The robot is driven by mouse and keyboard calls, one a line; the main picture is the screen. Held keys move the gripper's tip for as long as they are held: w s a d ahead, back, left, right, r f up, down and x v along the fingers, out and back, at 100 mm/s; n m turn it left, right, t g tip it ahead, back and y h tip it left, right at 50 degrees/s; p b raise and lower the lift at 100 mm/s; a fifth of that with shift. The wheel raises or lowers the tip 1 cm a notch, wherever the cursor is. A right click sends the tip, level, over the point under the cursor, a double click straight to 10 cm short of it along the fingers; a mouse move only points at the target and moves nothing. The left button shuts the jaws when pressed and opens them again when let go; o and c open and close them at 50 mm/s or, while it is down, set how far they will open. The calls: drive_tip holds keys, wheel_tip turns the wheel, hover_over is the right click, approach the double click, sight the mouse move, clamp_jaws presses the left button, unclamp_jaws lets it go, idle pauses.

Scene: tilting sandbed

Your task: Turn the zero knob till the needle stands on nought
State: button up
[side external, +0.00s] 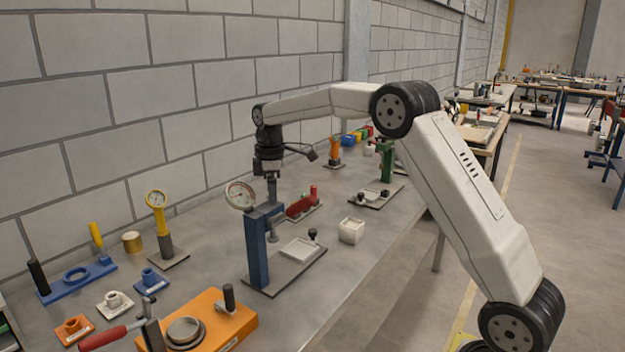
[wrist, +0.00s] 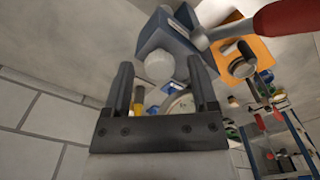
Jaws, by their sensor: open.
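A round white dial gauge (side external: 240,195) sits at the top of a blue press stand (side external: 257,250); its needle is too small to read in the side view. I cannot tell for sure which part is the zero knob. My gripper (side external: 271,198) points down at the top of the blue stand, close beside the dial. In the wrist view, my gripper (wrist: 160,65) has its two fingers wide apart, with a pale round part (wrist: 160,66) showing between them. A dial (wrist: 178,105) there is partly hidden by the gripper's crossbar.
A red lever handle (wrist: 285,20) crosses the upper right of the wrist view. An orange fixture (side external: 200,318) stands at the front, a white block (side external: 351,231) right of the press, and a green press (side external: 387,160) behind. The block wall (side external: 110,110) runs along the bench's left side.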

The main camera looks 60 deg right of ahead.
clamp_jaws()
drive_tip(key=shift+m, duration=0.5)
drive_tip(key=m, duration=1)
drive_tip(key=shift+r+m, duration=0.1)
drive_tip(key=shift+m, duration=0.3)
idle(0.4)
unclamp_jaws()
